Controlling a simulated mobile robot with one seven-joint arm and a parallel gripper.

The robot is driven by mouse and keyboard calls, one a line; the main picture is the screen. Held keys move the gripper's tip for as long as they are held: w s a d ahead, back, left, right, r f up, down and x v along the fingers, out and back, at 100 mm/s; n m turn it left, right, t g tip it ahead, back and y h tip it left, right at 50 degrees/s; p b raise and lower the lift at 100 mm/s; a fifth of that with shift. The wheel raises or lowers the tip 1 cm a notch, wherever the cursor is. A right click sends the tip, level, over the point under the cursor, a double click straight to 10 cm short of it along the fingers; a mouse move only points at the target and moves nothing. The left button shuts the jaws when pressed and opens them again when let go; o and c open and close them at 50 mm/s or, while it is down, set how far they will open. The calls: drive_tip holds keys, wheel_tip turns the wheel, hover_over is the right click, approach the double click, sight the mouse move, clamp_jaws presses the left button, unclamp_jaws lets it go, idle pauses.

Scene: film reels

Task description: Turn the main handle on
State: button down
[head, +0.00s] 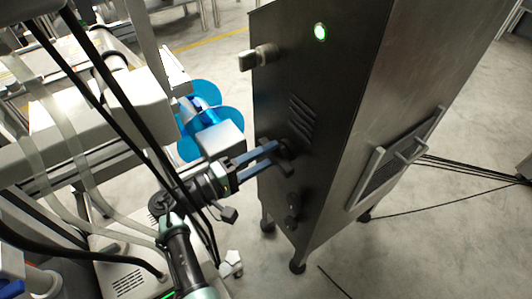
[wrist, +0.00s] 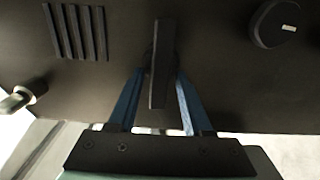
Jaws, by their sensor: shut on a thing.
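My gripper (head: 275,153) is at the dark face of a metal cabinet (head: 290,75), below its vent slots. Its blue fingers are shut on a black bar handle (head: 287,165), one finger on each side. In the wrist view, the black handle (wrist: 160,65) stands upright in the picture between the fingertips (wrist: 160,80). A second, grey handle (head: 258,57) sticks out near the cabinet's upper left edge, apart from my gripper. No label shows which of them is the main handle.
Black knobs (head: 292,198) sit below the gripped handle; one round knob (wrist: 275,23) shows at the right in the wrist view. Blue reels (head: 205,118) and pale machinery are left of the cabinet. Black cables (head: 470,170) run over the floor at right.

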idle(0.3)
drive_tip(key=c, duration=0.7)
unclamp_jaws()
drive_tip(key=shift+a, duration=0.1)
drive_tip(key=p+v, duration=0.1)
drive_tip(key=v, duration=1.2)
